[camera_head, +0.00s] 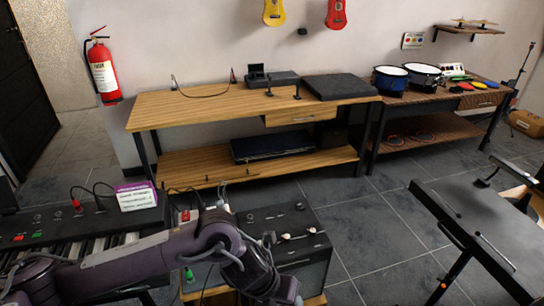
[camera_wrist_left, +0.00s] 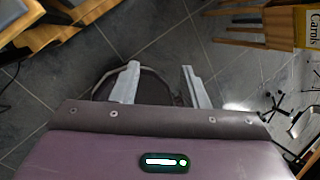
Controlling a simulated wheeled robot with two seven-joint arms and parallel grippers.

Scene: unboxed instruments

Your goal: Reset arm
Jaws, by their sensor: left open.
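My left arm (camera_head: 160,255) comes in from the left in the head view and bends down near the bottom middle. Its fingers cannot be made out there. In the left wrist view, my left gripper (camera_wrist_left: 160,82) is open, its two pale fingers apart with nothing held between them. Grey tiled floor shows beyond the fingers, with a dark round shape just behind them. My right gripper is in neither view.
A keyboard (camera_head: 70,235) with a purple and white box (camera_head: 136,196) on it stands beneath my left arm. A dark amplifier-like unit (camera_head: 290,235) is close to the arm. A wooden bench (camera_head: 190,104) stands behind. A black-topped stand (camera_head: 480,225) is at right. Tiled floor between is clear.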

